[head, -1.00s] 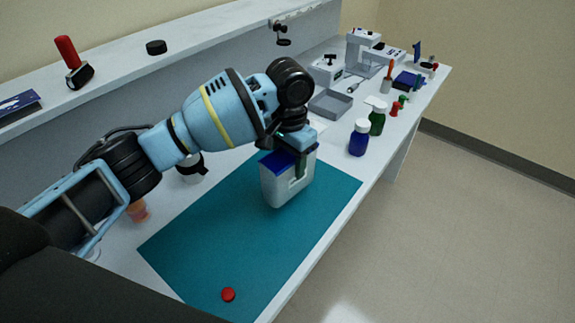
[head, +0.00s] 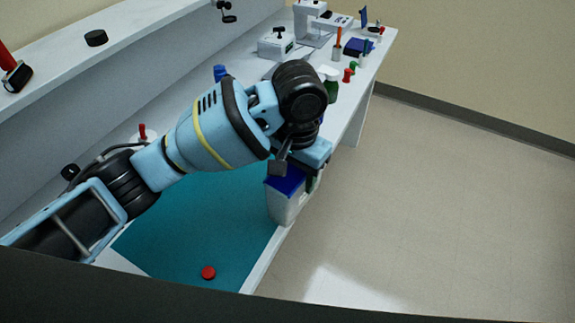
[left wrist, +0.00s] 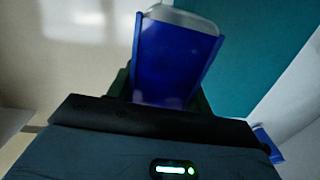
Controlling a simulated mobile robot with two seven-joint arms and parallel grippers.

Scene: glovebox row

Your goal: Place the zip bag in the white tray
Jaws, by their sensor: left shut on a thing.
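My left gripper (head: 312,180) is shut on the zip bag (head: 283,204), a whitish, box-like thing with a blue top. It holds the bag upright over the front right edge of the teal mat. In the left wrist view the bag (left wrist: 175,60) shows as a blue panel with a pale, translucent end, between the dark fingers of the gripper (left wrist: 162,98). I cannot make out the white tray now; my left arm covers that part of the bench. My right gripper is not in view.
A red cap (head: 208,273) lies on the teal mat (head: 180,240). A green bottle (head: 332,88), a white instrument (head: 276,44) and small coloured items stand at the far end of the bench. A shelf (head: 130,50) runs along the back. Open floor lies right of the bench.

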